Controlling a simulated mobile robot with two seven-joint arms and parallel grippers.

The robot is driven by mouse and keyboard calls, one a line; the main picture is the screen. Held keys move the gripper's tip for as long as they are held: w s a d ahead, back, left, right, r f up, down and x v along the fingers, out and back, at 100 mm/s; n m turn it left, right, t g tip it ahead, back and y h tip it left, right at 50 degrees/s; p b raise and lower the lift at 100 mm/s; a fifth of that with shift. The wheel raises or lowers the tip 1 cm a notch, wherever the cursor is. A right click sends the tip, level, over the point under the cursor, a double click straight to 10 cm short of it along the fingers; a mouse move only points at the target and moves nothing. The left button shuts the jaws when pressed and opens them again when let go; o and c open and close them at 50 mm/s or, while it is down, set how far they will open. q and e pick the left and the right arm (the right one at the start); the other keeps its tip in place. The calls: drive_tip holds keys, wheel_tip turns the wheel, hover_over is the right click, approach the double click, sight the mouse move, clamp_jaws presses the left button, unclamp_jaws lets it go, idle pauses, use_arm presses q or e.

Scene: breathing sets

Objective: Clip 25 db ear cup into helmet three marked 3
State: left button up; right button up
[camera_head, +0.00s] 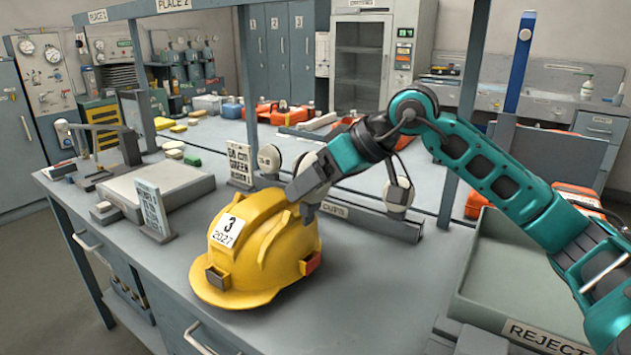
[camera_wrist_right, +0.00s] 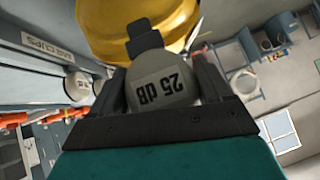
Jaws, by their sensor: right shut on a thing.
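The yellow helmet (camera_head: 270,240) with a white label reading 3 and 2027 sits on the grey bench in the head view. Its yellow shell also shows at the top of the right wrist view (camera_wrist_right: 110,28). My right gripper (camera_head: 303,204) is at the helmet's upper right side. It is shut on the grey ear cup marked 25 dB (camera_wrist_right: 165,88), whose dark clip end points toward the helmet. A small gap or contact between clip and shell cannot be told. In the head view the cup is hidden by the gripper. My left gripper is not in view.
A rack (camera_head: 370,222) behind the helmet bears pale round ear cups, one at its right end (camera_head: 398,194). A sign (camera_head: 152,210) and a grey flat box (camera_head: 165,187) stand left. A reject tray (camera_head: 515,330) is at right. The bench front near the helmet is clear.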

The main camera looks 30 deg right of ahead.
sight(317, 210)
drive_tip(key=shift+f+b, duration=0.1)
drive_tip(key=shift+b, duration=0.25)
drive_tip(key=shift+f+b, duration=0.6)
drive_tip(key=shift+f, duration=0.05)
wheel_tip(317, 210, down, 4)
drive_tip(key=b, duration=0.3)
drive_tip(key=shift+d+b, duration=0.1)
drive_tip(key=shift+b, duration=0.3)
drive_tip(key=shift+f, duration=0.1)
use_arm(q)
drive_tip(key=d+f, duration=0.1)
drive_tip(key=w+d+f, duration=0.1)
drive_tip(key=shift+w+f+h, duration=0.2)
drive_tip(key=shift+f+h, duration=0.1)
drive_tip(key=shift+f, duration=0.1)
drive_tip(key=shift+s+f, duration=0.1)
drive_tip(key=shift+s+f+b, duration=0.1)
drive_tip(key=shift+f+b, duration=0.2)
drive_tip(key=shift+b, duration=0.05)
